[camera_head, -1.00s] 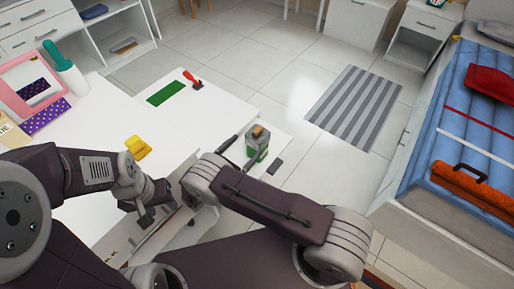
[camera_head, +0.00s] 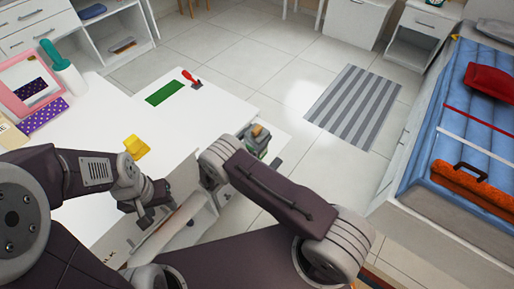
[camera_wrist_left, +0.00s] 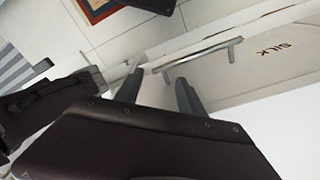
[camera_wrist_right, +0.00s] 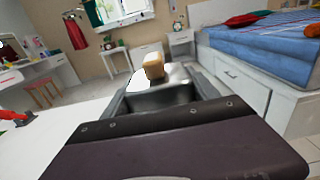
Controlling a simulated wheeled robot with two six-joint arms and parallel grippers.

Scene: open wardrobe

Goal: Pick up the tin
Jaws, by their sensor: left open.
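The tin (camera_head: 251,147) is a small green and grey canister with a brown cork-like stopper, at the right end of the white desk in the head view. My right gripper (camera_head: 238,152) is at the tin, and my arm partly hides it. In the right wrist view the tin (camera_wrist_right: 158,94) sits between the fingers of my right gripper (camera_wrist_right: 163,88), with its stopper standing above them. I cannot tell whether the fingers press on it. My left gripper (camera_head: 146,215) is open and empty; in the left wrist view its fingers (camera_wrist_left: 158,92) are spread before a drawer handle.
The drawer front has a bar handle (camera_wrist_left: 203,57) and a SILK label (camera_wrist_left: 287,48). On the desk (camera_head: 120,110) are a yellow object (camera_head: 134,147), a green mat (camera_head: 164,93) and a red-handled tool (camera_head: 190,77). A bed (camera_head: 458,150) stands right; the floor between is mostly clear.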

